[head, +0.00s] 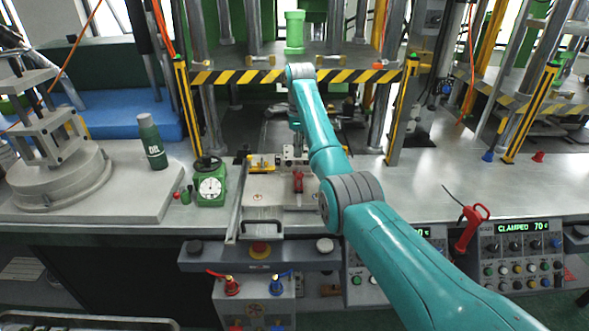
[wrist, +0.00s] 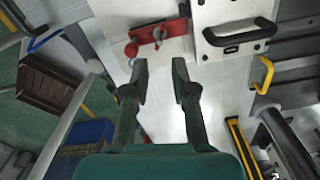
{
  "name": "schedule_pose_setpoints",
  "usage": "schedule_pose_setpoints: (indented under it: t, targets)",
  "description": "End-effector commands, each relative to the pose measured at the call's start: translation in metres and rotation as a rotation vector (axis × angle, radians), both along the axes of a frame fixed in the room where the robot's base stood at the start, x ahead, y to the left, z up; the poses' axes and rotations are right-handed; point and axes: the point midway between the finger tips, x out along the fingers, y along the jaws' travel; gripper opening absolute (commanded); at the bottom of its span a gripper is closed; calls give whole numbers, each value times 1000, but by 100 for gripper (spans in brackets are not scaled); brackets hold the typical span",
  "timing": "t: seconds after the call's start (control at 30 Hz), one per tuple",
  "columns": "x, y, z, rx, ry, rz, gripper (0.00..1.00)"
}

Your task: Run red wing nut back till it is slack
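In the head view a small red part (head: 298,181) stands on the pale plate in front of the press. In the wrist view a red bar (wrist: 172,30) with small red knobs lies at the top, beside a pale block. One knob, likely the red wing nut (wrist: 131,49), sits at its left end; its wing shape is too small to make out. My gripper (wrist: 160,78) is open and empty, its fingertips just below the red bar in the picture and apart from it. In the head view my gripper is mostly hidden behind my arm.
A black handle (wrist: 240,36) stands on the pale block right of the bar, and a yellow handle (wrist: 266,75) is lower right. Striped posts (head: 187,105) flank the press.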

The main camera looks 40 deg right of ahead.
Motion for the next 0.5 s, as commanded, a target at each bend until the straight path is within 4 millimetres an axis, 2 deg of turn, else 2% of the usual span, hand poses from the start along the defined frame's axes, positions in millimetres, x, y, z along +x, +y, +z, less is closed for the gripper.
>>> schedule_pose_setpoints:
  t: [0.3, 0.5]
  targets:
    - [-1, 0, -56, 1, 3, 0, 26]
    - [0, 0, -83, 0, 1, 0, 26]
